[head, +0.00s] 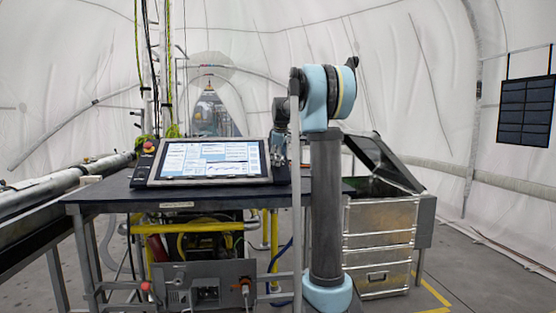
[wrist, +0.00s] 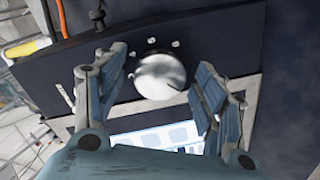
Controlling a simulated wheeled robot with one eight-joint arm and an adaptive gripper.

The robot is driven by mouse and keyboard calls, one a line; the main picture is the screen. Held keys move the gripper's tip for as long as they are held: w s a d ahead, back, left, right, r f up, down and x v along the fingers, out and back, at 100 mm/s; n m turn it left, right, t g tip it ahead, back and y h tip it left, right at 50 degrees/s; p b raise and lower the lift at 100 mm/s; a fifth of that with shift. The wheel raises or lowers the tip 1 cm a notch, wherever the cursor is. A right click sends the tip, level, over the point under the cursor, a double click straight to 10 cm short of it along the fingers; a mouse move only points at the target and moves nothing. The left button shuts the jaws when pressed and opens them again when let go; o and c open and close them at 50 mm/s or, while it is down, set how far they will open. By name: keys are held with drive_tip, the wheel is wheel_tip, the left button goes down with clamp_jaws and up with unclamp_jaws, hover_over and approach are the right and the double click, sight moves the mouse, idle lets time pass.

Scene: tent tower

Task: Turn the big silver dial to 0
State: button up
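The big silver dial (wrist: 160,76) sits on a dark panel (wrist: 60,75) in the wrist view. It is round and shiny, with a small dark mark near its lower right edge. Small white markings sit along its upper side, too small to read. My gripper (wrist: 162,62) is open, one finger on each side of the dial. A gap shows between the dial and both fingers, and nothing is held. In the head view my gripper (head: 281,135) is at the right end of the console, partly hidden by my arm. The dial cannot be made out there.
A console with a lit screen (head: 210,160) stands on a dark table (head: 105,190). A red button (head: 149,147) is at its left end. Open metal crates (head: 380,240) stand right of my arm. Pipes and cables (head: 60,180) run along the left.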

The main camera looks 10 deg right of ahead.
drive_tip(key=shift+r, duration=0.1)
drive_tip(key=v, duration=1.1)
drive_tip(key=shift+s+r, duration=0.2)
drive_tip(key=shift+r, duration=0.1)
drive_tip(key=s+f+m+g, duration=0.1)
drive_tip(key=s+f+m, duration=0.3)
drive_tip(key=s+f, duration=1)
drive_tip(key=s+f+m+g, duration=0.1)
drive_tip(key=s+f+m, duration=0.3)
drive_tip(key=s+f, duration=1)
drive_tip(key=s+f+m+g, duration=0.2)
drive_tip(key=s+f+m, duration=0.2)
drive_tip(key=s+f, duration=0.9)
drive_tip(key=s, duration=0.9)
drive_tip(key=shift+s+f+m, duration=0.25)
drive_tip(key=shift+f+m, duration=0.05)
drive_tip(key=shift+f, duration=0.1)
drive_tip(key=shift+w, duration=0.1)
